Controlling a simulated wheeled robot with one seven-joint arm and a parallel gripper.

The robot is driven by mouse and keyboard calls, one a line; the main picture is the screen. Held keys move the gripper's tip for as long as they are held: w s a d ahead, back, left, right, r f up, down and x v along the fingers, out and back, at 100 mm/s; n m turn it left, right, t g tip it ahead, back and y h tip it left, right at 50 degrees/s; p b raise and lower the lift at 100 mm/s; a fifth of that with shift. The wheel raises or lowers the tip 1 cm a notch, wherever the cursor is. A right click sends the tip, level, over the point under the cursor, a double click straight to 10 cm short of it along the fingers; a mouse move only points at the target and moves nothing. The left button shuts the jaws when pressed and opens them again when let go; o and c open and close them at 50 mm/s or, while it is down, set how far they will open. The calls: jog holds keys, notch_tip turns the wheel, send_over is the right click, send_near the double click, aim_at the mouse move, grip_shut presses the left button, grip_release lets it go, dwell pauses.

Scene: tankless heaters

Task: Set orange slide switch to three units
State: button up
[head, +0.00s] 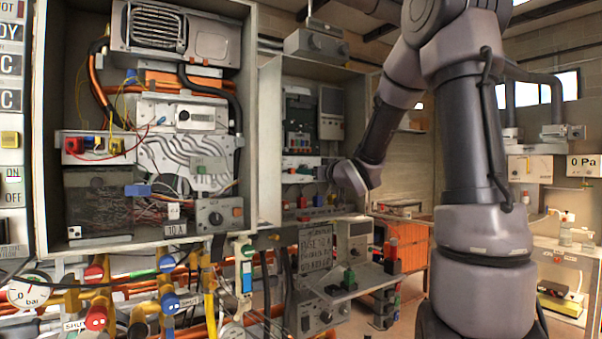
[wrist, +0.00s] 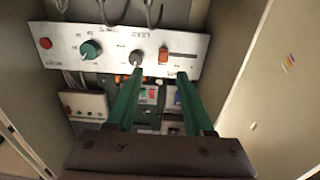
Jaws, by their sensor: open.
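The orange slide switch (wrist: 163,57) sits at the left end of a dark slot on a white control panel (wrist: 110,47) in the wrist view. The slot runs to the right of it. The panel lettering is upside down there, and I cannot read the scale. My gripper (wrist: 160,74) is open, with two green fingers pointing at the panel. The switch appears between and a little above the fingertips; I cannot tell whether they touch the panel. In the head view, my gripper (head: 328,172) reaches into the middle cabinet, where the switch cannot be made out.
A dark knob (wrist: 137,57), a green knob (wrist: 90,49) and a red button (wrist: 45,43) share the panel. Cabinet walls flank it, the right wall (wrist: 262,85) close by. In the head view, a large open cabinet (head: 250,110) stands left, with valves and pipes below.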

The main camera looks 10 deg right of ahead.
jog(key=shift+v, duration=1.7)
jog(key=s+d+f+m+g+h, duration=0.1)
jog(key=s+d+m+g+h, duration=0.1)
jog(key=s+m+h, duration=0.3)
jog(key=s+d+m+g+h, duration=0.1)
jog(key=s+d+g+h, duration=0.1)
jog(key=s, duration=0.4)
jog(key=s+a+f+g+y, duration=0.1)
jog(key=s+a+f+g, duration=0.1)
jog(key=s, duration=0.7)
jog(key=s+a+f+m+g+y, duration=0.1)
jog(key=s+a+f+g+y, duration=0.1)
jog(key=s, duration=0.8)
jog(key=shift+s+a+f+m+g+y, duration=0.35)
jog(key=shift+f+g, duration=0.25)
jog(key=shift+g, duration=0.5)
jog(key=shift+w, duration=0.1)
